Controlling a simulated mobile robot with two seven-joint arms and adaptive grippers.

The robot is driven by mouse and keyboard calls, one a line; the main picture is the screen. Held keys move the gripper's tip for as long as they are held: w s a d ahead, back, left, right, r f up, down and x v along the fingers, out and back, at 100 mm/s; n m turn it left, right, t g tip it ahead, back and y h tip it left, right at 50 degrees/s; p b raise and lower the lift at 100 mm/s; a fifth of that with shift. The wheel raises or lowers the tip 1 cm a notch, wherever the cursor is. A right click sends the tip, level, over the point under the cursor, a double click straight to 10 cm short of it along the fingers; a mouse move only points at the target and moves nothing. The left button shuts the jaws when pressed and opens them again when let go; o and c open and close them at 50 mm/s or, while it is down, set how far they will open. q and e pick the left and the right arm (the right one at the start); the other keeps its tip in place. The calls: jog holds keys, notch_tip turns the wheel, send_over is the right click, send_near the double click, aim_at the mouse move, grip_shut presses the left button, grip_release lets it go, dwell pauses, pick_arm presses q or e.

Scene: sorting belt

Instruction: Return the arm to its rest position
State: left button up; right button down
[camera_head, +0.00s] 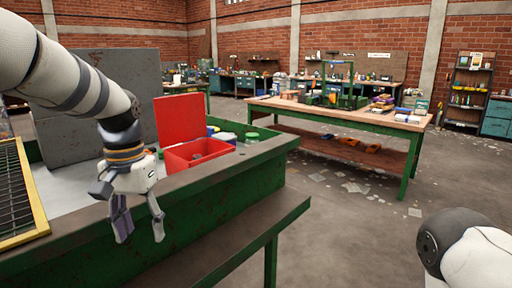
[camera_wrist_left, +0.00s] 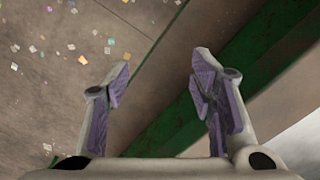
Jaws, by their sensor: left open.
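My left gripper (camera_head: 138,222) hangs fingers down over the front edge of the green sorting bench (camera_head: 190,208) in the head view. It is open and empty. In the left wrist view its two fingers (camera_wrist_left: 160,82) stand apart, with only the bench edge (camera_wrist_left: 225,85) and the littered floor below between and around them. My left arm comes in from the upper left. My right arm shows only as a rounded white and dark part at the lower right; its gripper is out of frame.
A red open-lidded box (camera_head: 195,155) and several jars (camera_head: 251,137) stand on the bench right of the gripper. A yellow-framed grate (camera_head: 40,215) lies at left, a grey panel (camera_head: 85,140) behind. A wooden-topped table (camera_head: 300,108) stands farther back. Floor between is open.

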pick_arm(q)
notch_tip(320, 180, down, 16)
jog(key=s, duration=0.3)
jog(key=s+f+g, duration=0.1)
jog(key=s+f, duration=1.2)
jog(key=s, duration=0.9)
jog(key=s+f+n, duration=0.1)
jog(key=s+f, duration=0.2)
jog(key=s, duration=0.9)
jog(key=shift+s+a+n+g, duration=0.15)
jog(key=shift+a+n+g, duration=0.05)
jog(key=shift+n+g, duration=0.1)
